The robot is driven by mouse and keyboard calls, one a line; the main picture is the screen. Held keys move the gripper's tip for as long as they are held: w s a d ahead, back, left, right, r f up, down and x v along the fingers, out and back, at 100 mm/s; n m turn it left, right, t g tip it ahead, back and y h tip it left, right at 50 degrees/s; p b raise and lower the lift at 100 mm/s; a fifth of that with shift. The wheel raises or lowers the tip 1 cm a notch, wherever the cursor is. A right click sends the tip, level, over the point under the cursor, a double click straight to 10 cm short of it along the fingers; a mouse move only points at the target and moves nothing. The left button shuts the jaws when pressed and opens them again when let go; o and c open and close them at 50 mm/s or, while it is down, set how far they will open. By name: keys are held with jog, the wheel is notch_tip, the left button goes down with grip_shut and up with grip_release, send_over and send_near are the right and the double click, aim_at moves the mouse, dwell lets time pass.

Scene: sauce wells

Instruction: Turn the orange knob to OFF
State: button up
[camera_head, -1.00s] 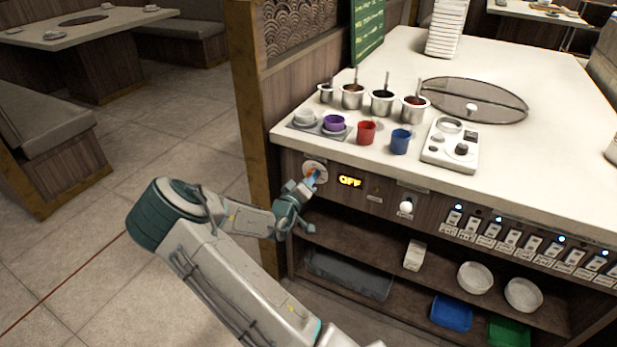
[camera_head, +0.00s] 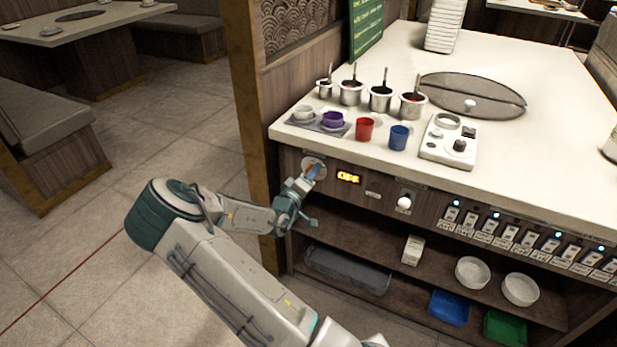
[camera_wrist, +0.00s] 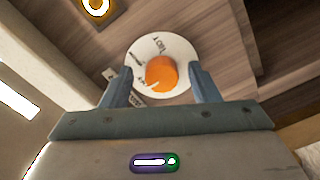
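The orange knob (camera_wrist: 161,74) sits on a round white dial plate (camera_wrist: 146,50) with dark lettering on the wood front panel. In the wrist view the two blue fingers of my gripper (camera_wrist: 160,72) stand on either side of the knob. A gap shows between each finger and the knob, so the gripper is open around it. In the head view the dial plate (camera_head: 308,159) is at the counter's left front, partly hidden by my gripper (camera_head: 314,172). A lit display (camera_head: 348,177) right of it reads OFF. The knob's exact pointer direction cannot be told.
A white knob (camera_head: 404,203) and a row of switches (camera_head: 500,235) are further right on the panel. Cups, sauce pots and a white control unit (camera_head: 449,139) stand on the counter. Below are shelves with a grey tray (camera_head: 345,270). The floor at left is clear.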

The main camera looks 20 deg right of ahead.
jog(key=shift+a, duration=0.2)
jog(key=p+v, duration=0.1)
jog(key=v, duration=1.2)
jog(key=shift+s+a, duration=0.25)
jog(key=s+a+r+m+g+y+p, duration=0.1)
jog(key=s+a+r+g+y+p, duration=0.2)
jog(key=a+r+y+p, duration=0.35)
jog(key=s+a+r+m+g+y+p, duration=0.25)
jog(key=a+r+y, duration=0.25)
jog(key=r+y, duration=0.35)
jog(key=s+d+r+n+g+p, duration=0.1)
jog(key=s+d+r+p, duration=0.3)
jog(key=s+r, duration=1.3)
jog(key=s+g+p, duration=0.1)
jog(key=s+p, duration=0.1)
jog(key=shift+s+r+g+h+p, duration=0.3)
jog(key=shift+g+h+p, duration=0.05)
jog(key=shift+h, duration=0.05)
